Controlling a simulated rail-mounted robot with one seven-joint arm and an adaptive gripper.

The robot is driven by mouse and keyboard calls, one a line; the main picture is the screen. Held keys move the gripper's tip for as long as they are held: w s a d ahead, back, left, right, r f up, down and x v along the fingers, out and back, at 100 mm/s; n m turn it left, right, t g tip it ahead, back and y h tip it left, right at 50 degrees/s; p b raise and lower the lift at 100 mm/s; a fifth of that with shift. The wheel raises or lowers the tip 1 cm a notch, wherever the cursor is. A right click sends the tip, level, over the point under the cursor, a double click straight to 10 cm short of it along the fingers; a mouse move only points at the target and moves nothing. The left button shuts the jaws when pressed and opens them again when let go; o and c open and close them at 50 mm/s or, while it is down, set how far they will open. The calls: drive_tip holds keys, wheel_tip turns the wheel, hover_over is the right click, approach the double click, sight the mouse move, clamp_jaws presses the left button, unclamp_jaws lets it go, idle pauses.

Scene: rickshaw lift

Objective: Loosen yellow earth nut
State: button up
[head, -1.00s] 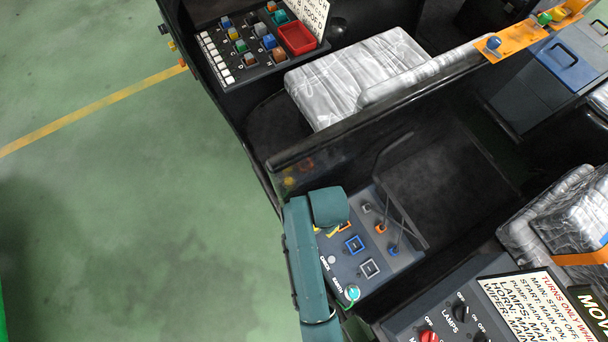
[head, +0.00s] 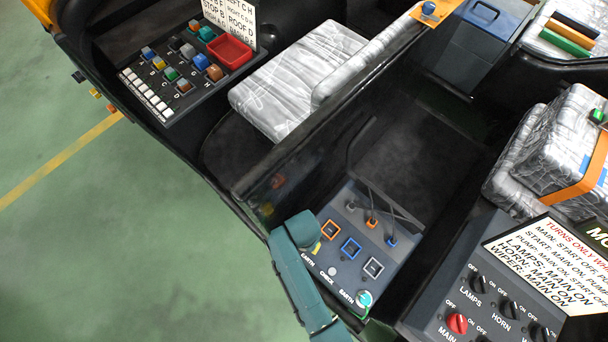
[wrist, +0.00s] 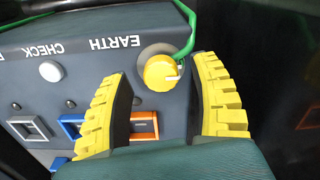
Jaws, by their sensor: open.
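The yellow earth nut (wrist: 160,70) is a round knob with a white mark, beside an EARTH label, and a green wire runs to it. In the wrist view my gripper (wrist: 161,96) is open, with one yellow ribbed finger on each side of the nut. The nut sits between the fingertips, with a gap showing on both sides. I cannot tell how far the fingers stand above the panel. In the head view my teal arm hides the nut, and only a little yellow of a finger shows. The grey panel (head: 338,285) carries the nut.
A teal knob (head: 365,298) stands at the panel's other EARTH label. Orange (head: 331,230), blue (head: 350,248) and grey (head: 373,267) square frames lie close to my gripper. A dark wall (head: 300,140) stands beyond the panel. A switch box (head: 490,290) is at lower right.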

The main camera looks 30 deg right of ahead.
drive_tip(key=shift+f, duration=0.35)
clamp_jaws()
drive_tip(key=shift+r+n+p, duration=0.1)
drive_tip(key=shift+n+p, duration=0.2)
